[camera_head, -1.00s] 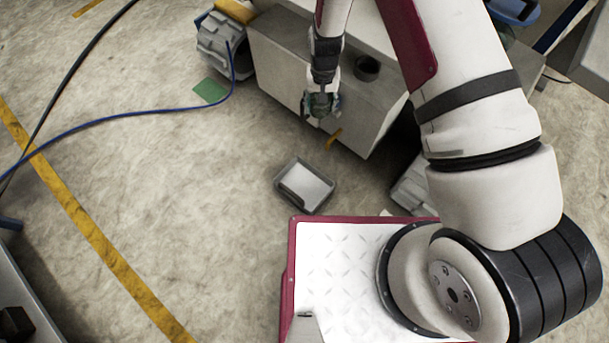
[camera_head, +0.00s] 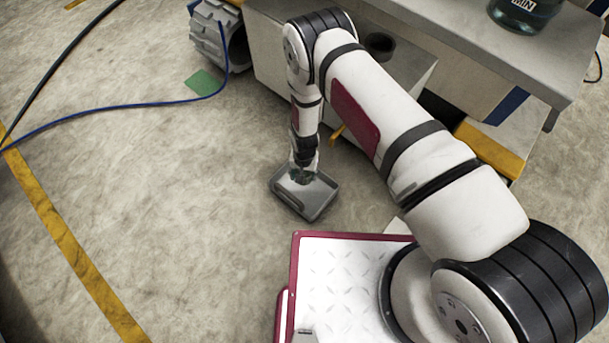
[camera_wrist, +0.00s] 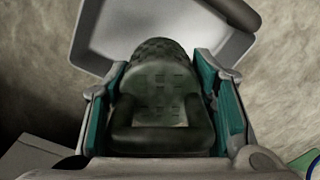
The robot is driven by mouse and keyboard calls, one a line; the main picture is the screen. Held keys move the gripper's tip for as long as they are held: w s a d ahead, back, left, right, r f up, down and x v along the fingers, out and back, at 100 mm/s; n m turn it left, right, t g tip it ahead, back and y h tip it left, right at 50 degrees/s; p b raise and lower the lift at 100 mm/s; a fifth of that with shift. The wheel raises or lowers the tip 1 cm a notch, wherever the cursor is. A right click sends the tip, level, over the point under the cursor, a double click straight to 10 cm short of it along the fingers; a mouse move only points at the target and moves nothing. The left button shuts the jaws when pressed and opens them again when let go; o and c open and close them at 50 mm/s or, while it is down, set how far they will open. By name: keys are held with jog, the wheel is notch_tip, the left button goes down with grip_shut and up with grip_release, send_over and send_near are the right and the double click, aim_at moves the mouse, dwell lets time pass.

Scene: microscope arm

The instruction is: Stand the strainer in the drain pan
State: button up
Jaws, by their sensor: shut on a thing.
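The drain pan (camera_head: 325,203) is a shallow grey tray on the floor in the head view. Its pale inside and raised rim (camera_wrist: 226,62) fill the top of the wrist view. The strainer (camera_wrist: 160,88) is a dark grey-green piece with small slots and a rounded, meshed far end. My gripper (camera_head: 302,177) points down over the pan, and its teal-padded fingers (camera_wrist: 162,98) are shut on the strainer from both sides. In the head view the strainer is small and dark at the fingertips. I cannot tell whether it touches the pan floor.
A grey bench (camera_head: 415,75) with a dark round cup (camera_head: 380,45) stands behind my arm. A ribbed grey object (camera_head: 215,40), a green patch (camera_head: 207,82) and a blue cable (camera_head: 120,108) lie at left. The floor left of the pan is clear.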

jog(key=shift+f+b, duration=3.35)
jog(key=shift+f, duration=1.75)
jog(key=shift+f, duration=0.45)
jog(key=o, duration=1.4)
notch_tip(320, 180, up, 12)
jog(key=shift+f, duration=0.1)
